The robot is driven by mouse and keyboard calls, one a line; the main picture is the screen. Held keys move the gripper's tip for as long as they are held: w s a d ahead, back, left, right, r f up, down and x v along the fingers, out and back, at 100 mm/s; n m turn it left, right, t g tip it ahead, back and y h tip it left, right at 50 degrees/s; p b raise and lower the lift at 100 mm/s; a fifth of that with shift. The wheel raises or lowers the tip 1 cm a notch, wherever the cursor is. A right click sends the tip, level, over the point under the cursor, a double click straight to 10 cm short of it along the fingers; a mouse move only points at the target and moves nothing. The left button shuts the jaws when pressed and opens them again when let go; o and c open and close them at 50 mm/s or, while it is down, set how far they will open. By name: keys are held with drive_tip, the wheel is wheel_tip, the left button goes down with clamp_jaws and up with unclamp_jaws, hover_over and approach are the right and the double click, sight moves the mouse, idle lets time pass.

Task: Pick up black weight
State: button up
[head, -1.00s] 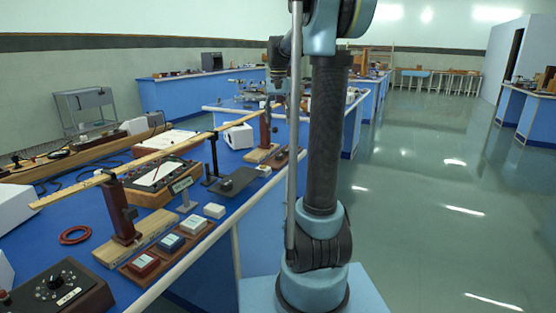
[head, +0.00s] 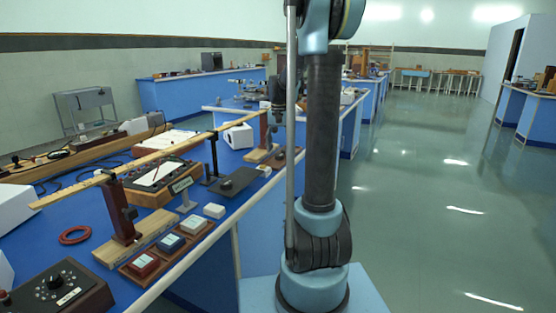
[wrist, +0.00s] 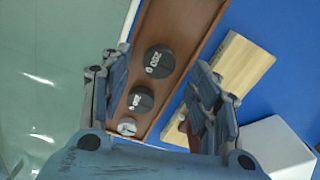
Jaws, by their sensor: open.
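Two round black weights lie on a narrow brown wooden tray in the wrist view. The larger black weight (wrist: 160,61) has white markings that look like 200, and the smaller black weight (wrist: 141,99) lies below it. A small silver weight (wrist: 127,126) sits at the tray's lower end. My gripper (wrist: 158,62) is open and empty, above the tray, with its fingers to either side of the weights in the picture. In the head view the weights are small dark shapes (head: 280,154) near the bench edge, and my column hides part of that area.
A pale wooden block (wrist: 234,68) and a white box (wrist: 278,150) stand right of the tray (wrist: 188,22). The bench edge and open floor (wrist: 55,60) lie to its left. A long wooden beam on stands (head: 150,155) runs along the bench in the head view.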

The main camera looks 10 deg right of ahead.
sight(279, 157)
drive_tip(key=shift+f, duration=1.4)
drive_tip(key=c, duration=1.3)
drive_tip(key=shift+o, duration=0.2)
